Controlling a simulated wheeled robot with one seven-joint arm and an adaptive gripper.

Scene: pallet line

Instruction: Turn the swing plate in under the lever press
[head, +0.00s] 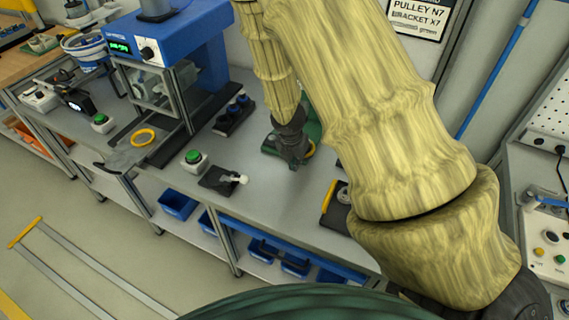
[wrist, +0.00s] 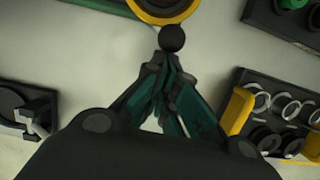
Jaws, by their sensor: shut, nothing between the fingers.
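My gripper (head: 292,160) is over the bench with its fingers pointing down. In the wrist view the fingers (wrist: 168,68) are together and empty, with the tips at a round black knob (wrist: 172,38); I cannot tell whether they touch it. Just beyond the knob is a yellow ring (wrist: 165,9), which looks like part of the swing plate. A green body (head: 314,128), apparently the lever press, shows behind my gripper in the head view. My arm and gripper hide most of it, so the plate's angle under the press is unclear.
A blue press (head: 165,40) with a display stands at the left, with another yellow ring (head: 143,137) on a grey plate. A green button box (head: 194,160) and a small black fixture (head: 217,181) lie left of my gripper. A parts tray (wrist: 280,113) with rings lies right.

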